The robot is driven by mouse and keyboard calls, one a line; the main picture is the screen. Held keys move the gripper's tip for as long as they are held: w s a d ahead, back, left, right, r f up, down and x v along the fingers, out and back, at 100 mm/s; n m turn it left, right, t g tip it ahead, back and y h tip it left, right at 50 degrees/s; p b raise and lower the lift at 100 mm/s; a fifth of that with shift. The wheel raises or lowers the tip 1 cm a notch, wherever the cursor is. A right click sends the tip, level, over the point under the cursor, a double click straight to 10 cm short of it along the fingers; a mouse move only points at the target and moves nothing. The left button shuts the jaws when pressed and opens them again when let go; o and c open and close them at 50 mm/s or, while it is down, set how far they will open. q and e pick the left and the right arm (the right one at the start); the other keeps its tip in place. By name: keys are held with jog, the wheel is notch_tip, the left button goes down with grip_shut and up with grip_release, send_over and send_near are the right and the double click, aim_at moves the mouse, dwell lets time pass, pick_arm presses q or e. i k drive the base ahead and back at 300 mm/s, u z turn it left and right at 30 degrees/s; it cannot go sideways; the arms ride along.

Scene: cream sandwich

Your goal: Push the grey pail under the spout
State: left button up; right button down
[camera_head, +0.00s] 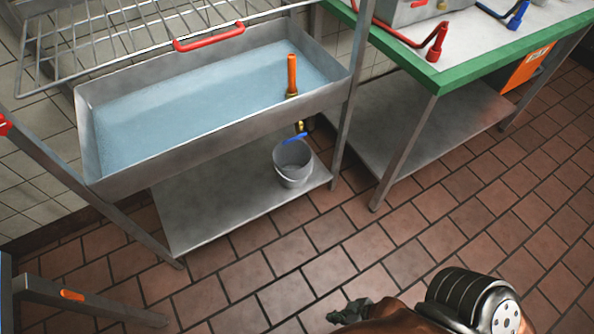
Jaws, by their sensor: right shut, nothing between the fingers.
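The grey pail (293,168) stands upright on the lower shelf under the sink basin, near the shelf's right front edge. A brass spout (301,127) with a blue lever (294,138) shows below the basin, just above and behind the pail's rim in the picture. I cannot tell whether it is straight over the pail's mouth. My right gripper (349,312) is at the bottom of the view, shut and empty, well in front of the shelf and apart from the pail. My left gripper is out of view.
The metal basin (140,160) holds bluish liquid and an upright orange pipe (291,75). A wire rack with a red handle (209,37) lies above it. Table legs flank the lower shelf (200,225). A green-edged table (437,82) stands right. The tiled floor ahead is clear.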

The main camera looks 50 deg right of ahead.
aim_at(291, 161)
jog(key=u, duration=0.1)
jog(key=k, duration=0.4)
jog(key=z, duration=0.7)
jog(key=i, duration=1.55)
jog(key=u, duration=0.3)
